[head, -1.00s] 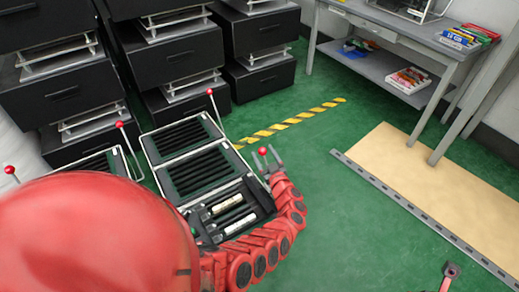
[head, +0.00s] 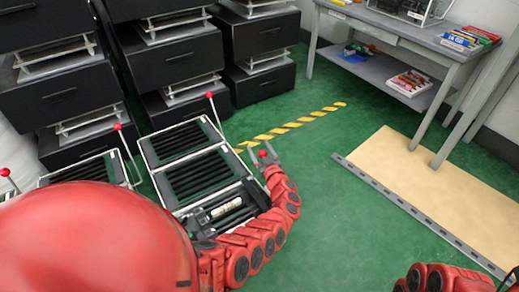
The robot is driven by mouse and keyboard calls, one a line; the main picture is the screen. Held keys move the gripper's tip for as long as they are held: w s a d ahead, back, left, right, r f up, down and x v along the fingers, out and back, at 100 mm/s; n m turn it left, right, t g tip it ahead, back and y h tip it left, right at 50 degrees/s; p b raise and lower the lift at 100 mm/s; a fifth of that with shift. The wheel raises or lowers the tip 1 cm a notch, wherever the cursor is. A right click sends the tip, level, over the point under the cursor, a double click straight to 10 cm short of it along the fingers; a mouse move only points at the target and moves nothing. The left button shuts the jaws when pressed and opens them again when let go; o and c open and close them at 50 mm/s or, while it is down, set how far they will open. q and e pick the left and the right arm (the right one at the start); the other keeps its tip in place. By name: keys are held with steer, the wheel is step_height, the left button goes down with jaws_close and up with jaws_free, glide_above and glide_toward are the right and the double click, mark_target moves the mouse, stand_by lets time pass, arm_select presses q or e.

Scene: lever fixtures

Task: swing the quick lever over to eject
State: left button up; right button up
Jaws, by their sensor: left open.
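A red ball knob (head: 263,153) shows at my left gripper (head: 259,149), right of the rack of black slotted trays (head: 185,160). The gripper's fingers are apart, on either side of the knob; contact cannot be told. The lever shaft below this knob is hidden by the gripper and arm. Another red-knobbed lever (head: 210,95) stands up at the rack's far right corner. More red knobs show at left (head: 117,127) and at the far left (head: 5,172). No label shows which lever is the quick one. My right gripper shows at most as a grey part at the bottom right edge.
Black drawer cabinets (head: 180,60) stand behind the rack. A grey bench (head: 400,40) with boxes is at the back right.

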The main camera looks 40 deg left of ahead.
arm_select(q)
jaws_close()
stand_by(1.3)
